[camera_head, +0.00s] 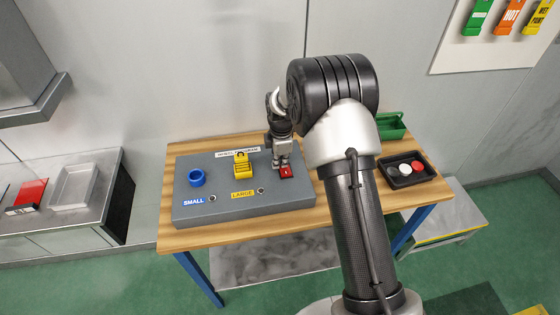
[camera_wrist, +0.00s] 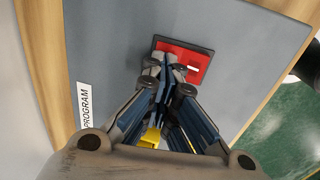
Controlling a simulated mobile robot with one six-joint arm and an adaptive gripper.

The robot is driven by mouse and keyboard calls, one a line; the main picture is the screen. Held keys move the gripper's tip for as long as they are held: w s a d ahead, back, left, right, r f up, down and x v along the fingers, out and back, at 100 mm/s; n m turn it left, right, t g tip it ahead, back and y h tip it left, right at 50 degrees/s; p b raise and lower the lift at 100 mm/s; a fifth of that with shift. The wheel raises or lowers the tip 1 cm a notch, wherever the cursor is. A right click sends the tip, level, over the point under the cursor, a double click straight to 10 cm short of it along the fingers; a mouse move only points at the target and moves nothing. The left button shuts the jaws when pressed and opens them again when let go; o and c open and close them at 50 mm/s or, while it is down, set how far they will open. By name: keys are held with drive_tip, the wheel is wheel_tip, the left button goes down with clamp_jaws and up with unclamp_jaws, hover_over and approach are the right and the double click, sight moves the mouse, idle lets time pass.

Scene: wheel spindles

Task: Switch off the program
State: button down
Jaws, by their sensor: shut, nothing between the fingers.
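A grey control box (camera_head: 215,210) sits on a wooden table. A red switch (camera_head: 287,172) with a dark frame is at the right part of its top; it also shows in the wrist view (camera_wrist: 200,60), with a small white mark on its right part. My gripper (camera_head: 281,165) is shut and empty, with its fingertips (camera_wrist: 168,62) over the left part of the switch. The fingers hide part of it. I cannot tell whether they touch it or which way it is set. A white label reading PROGRAM (camera_wrist: 86,110) lies on the box.
A black tray (camera_head: 427,178) with red and white round pieces and a green bin (camera_head: 391,126) stand at the right. A wall is close behind the table.

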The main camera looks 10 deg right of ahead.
drive_tip(key=shift+s+f, duration=0.1)
drive_tip(key=shift+s+r, duration=0.2)
drive_tip(key=shift+s, duration=0.5)
drive_tip(key=shift+r, duration=0.1)
drive_tip(key=shift+a+r+p, duration=0.1)
drive_tip(key=shift+r+p, duration=0.2)
drive_tip(key=shift+p, duration=0.05)
wheel_tip(320, 180, up, 13)
drive_tip(key=w+p, duration=0.1)
drive_tip(key=p, duration=0.2)
drive_tip(key=shift+w+p, duration=0.3)
drive_tip(key=shift+w, duration=0.05)
drive_tip(key=shift+r, duration=0.1)
